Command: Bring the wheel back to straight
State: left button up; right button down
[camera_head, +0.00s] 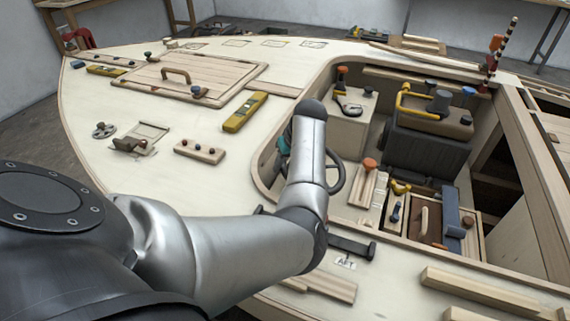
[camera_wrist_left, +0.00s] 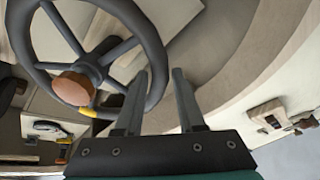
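The steering wheel (camera_wrist_left: 88,62) has a dark rim, dark spokes and a round wooden piece (camera_wrist_left: 72,88) near its middle. A yellow band (camera_wrist_left: 98,112) marks the lower part of its rim in the left wrist view. In the head view only the wheel's right side (camera_head: 338,178) shows, beside my left arm in the cockpit. My left gripper (camera_wrist_left: 160,73) is open, with the right part of the rim between its fingertips in the picture. I cannot tell whether it touches. The head view hides its fingers behind my arm. My right gripper is not in view.
An orange-topped lever (camera_head: 369,165) stands just right of the wheel. The pale deck (camera_head: 200,105) holds a yellow level (camera_head: 245,112), a wooden hatch (camera_head: 150,77) and a knobbed block (camera_head: 200,152).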

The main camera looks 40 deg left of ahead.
pick_arm(q)
grip_shut()
dwell(1.0)
